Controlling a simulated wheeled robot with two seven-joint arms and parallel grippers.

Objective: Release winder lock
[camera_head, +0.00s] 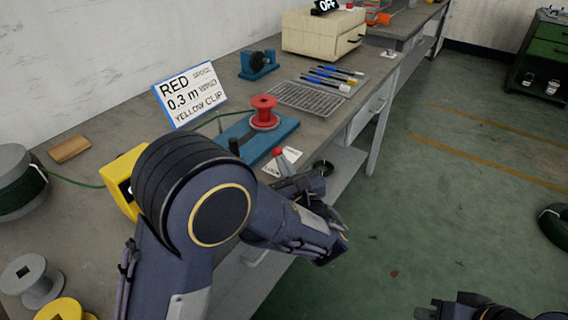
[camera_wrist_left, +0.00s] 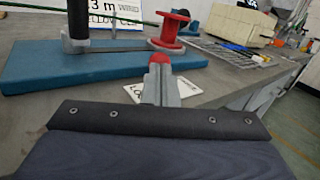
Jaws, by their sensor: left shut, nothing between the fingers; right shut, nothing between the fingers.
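The winder has a blue base (camera_head: 243,141) on the bench, with a red spool (camera_head: 264,112) and an upright black handle (camera_head: 234,147). A red lock knob (camera_head: 277,152) stands at the base's front edge; it also shows in the left wrist view (camera_wrist_left: 159,57). My left gripper (camera_head: 284,178) is shut and empty, close to the knob. In the left wrist view its grey fingers (camera_wrist_left: 164,88) overlap the area just below the knob, so I cannot tell whether they touch it. My right gripper (camera_head: 445,308) is shut, partly visible at the bottom right.
A partly hidden white card (camera_head: 290,156) lies by the knob. The sign (camera_head: 190,95) reads red, 0.3 m, yellow clip. A green cable runs from a reel (camera_head: 18,182) past a yellow box (camera_head: 122,182). A wire rack (camera_head: 309,97) and pens lie behind.

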